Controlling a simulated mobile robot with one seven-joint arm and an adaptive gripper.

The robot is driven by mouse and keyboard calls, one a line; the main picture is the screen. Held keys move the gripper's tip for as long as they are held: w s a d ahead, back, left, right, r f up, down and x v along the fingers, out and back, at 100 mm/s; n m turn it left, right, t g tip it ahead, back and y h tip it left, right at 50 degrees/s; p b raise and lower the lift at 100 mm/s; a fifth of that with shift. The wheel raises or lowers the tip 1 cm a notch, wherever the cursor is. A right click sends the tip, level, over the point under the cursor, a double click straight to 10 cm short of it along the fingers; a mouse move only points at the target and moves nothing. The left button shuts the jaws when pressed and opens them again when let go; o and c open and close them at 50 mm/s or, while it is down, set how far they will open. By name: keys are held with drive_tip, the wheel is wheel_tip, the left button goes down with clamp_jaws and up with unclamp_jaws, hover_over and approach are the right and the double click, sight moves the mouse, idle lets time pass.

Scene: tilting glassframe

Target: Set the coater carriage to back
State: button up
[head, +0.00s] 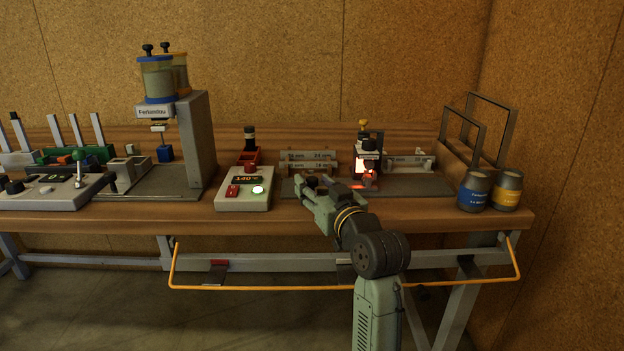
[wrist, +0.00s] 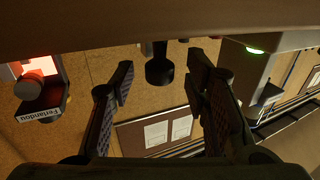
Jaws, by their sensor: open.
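A small unit with a glowing red front, a red round knob and a black-and-white body (head: 367,160) stands on the grey plate at the right of the bench. I take it for the coater carriage, but its track is hard to make out. In the wrist view it appears upside down at the left edge (wrist: 38,88), with a name label. My gripper (head: 309,181) is over the front left of that plate, left of the unit and apart from it. In the wrist view its two fingers (wrist: 160,85) are spread with nothing between them. A black knob (wrist: 159,68) shows beyond the fingertips.
A control box (head: 245,188) reading 140 stands left of my gripper. Marked grey bars (head: 308,156) lie behind it. Two cans (head: 474,189) (head: 507,188) and upright frames (head: 490,110) stand at the right end. An orange rail (head: 230,287) runs along the bench front.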

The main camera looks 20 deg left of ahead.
drive_tip(key=shift+x, duration=1.05)
clamp_jaws()
